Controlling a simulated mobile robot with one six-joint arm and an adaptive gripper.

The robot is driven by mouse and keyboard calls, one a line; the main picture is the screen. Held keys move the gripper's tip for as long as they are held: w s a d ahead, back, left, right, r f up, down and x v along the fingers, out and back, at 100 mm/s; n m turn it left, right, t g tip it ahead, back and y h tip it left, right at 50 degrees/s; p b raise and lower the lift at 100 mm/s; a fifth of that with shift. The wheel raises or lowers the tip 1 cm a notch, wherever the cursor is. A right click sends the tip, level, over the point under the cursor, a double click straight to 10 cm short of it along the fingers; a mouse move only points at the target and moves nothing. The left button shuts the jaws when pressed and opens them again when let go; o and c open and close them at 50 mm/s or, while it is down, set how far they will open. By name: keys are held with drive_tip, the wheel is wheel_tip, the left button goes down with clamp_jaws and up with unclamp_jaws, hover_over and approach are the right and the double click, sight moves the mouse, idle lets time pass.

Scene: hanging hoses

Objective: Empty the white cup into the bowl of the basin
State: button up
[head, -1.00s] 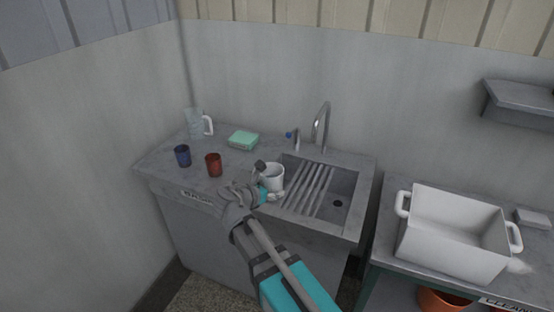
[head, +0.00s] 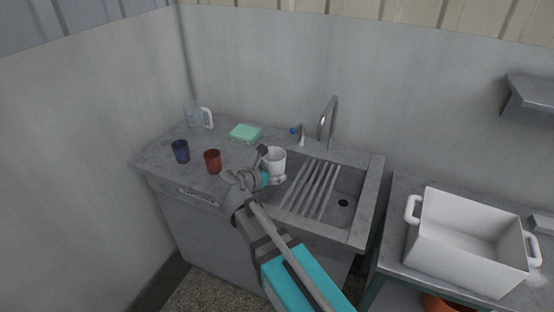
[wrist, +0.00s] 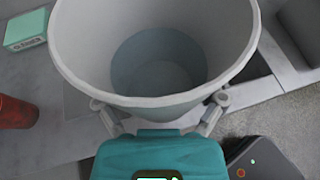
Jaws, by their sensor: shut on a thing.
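The white cup (head: 274,160) is held by my gripper (head: 268,178) at the left edge of the basin. In the wrist view the white cup (wrist: 85,45) fills the top middle, with my gripper's fingers (wrist: 160,112) shut on its near side. Its inside shows a bluish-grey bottom that looks like liquid. The cup looks about upright. The basin (head: 368,205) lies to the right of the cup, with a ribbed rack over its left part and a dark drain (head: 343,203) in its bowl at the right.
A red cup (head: 213,162), a blue cup (head: 181,151), a clear jug (head: 195,116) and a green box (head: 245,133) stand on the counter to the left. A tall tap (head: 330,120) rises behind the basin. A white tub (head: 460,270) stands on the table at right.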

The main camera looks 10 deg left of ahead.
drive_tip(key=shift+w+d, duration=0.15)
drive_tip(key=shift+w, duration=0.05)
drive_tip(key=w+a+f+m+g+h+b, duration=0.1)
drive_tip(key=w+f+b, duration=0.3)
drive_tip(key=w, duration=0.3)
drive_tip(key=w+a+f+m+g+h+b, duration=0.1)
drive_tip(key=w+f+m+h+b, duration=0.1)
drive_tip(key=w+f+b, duration=0.3)
drive_tip(key=w, duration=0.3)
drive_tip(key=shift+a+g, duration=0.15)
drive_tip(key=shift+g, duration=0.15)
drive_tip(key=shift+a+r+m, duration=0.1)
drive_tip(key=shift+m, duration=0.2)
